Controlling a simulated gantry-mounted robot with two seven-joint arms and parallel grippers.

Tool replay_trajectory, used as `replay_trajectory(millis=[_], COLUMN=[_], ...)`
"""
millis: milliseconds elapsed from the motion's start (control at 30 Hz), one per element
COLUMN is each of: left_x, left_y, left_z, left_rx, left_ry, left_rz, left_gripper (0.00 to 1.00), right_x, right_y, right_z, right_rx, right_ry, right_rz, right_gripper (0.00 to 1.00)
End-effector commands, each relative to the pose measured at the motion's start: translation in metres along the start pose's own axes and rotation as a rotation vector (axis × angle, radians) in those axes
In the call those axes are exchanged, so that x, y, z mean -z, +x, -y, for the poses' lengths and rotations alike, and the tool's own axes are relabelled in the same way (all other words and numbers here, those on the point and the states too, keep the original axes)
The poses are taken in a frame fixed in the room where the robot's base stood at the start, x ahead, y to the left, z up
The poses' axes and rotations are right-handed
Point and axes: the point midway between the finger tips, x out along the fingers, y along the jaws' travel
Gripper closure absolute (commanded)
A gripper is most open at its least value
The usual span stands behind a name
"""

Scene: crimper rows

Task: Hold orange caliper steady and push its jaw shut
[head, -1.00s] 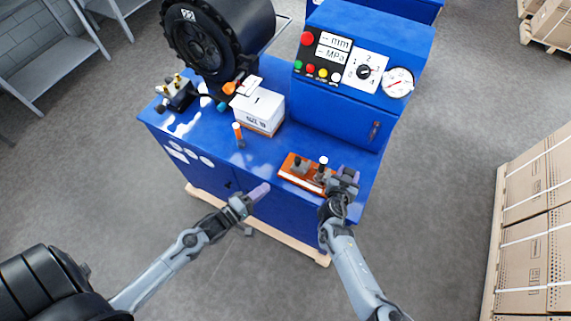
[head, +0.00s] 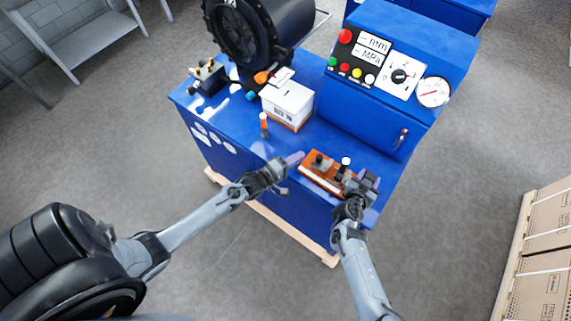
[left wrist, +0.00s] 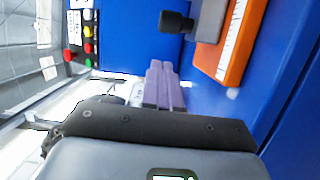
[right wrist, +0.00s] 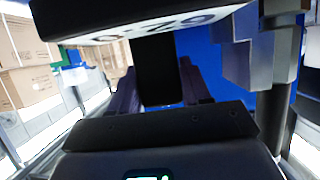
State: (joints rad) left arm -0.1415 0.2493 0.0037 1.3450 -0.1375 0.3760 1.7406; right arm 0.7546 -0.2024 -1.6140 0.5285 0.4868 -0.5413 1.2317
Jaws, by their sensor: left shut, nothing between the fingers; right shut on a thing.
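The orange caliper (head: 316,179) lies along the front edge of the blue bench top, with grey jaw pieces and a black white-topped post on it. My right gripper (head: 361,184) is at its right end. In the right wrist view its purple fingers (right wrist: 158,88) are shut around a black part under a block with printed digits. My left gripper (head: 294,158) is shut and empty, just left of the caliper's left end and apart from it. In the left wrist view the shut fingers (left wrist: 161,82) point past the orange body (left wrist: 243,42) and a grey jaw with a black knob (left wrist: 175,22).
Behind the caliper stands a blue control box (head: 385,75) with buttons, dial and gauge. A white box (head: 288,101), an orange-topped stick (head: 264,122) and a black wheel machine (head: 245,35) stand further left. Cartons (head: 540,250) are at the right.

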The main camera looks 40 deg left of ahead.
Motion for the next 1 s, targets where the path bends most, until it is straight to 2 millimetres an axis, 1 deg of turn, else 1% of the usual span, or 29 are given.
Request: replay_trajectory(millis=[33,100,300,767,867,1000], left_x=[-0.009,-0.015,-0.025,-0.028,-0.036,-0.057], left_y=[0.005,0.011,0.021,0.023,0.026,0.032], left_z=[0.001,0.001,0.001,0.0,0.0,0.0], left_rx=[0.0,0.0,0.0,0.0,0.0,-0.001], left_ry=[-0.004,-0.003,-0.001,-0.001,-0.005,-0.008], left_rz=[0.003,0.003,0.003,0.002,0.002,0.003], left_gripper=[1.0,1.0,1.0,1.0,1.0,1.0], right_x=[-0.002,-0.001,-0.001,-0.001,-0.001,-0.001], right_y=[0.0,0.0,0.0,0.0,0.0,0.0], right_z=[-0.001,-0.001,-0.001,-0.001,-0.001,0.0], right_rx=[-0.001,-0.001,-0.001,-0.001,-0.001,0.0], right_ry=[-0.001,-0.001,-0.001,-0.001,-0.001,-0.001], right_rz=[0.003,0.002,0.002,0.002,0.002,0.002], right_gripper=[0.89,0.89,0.89,0.89,0.89,0.89])
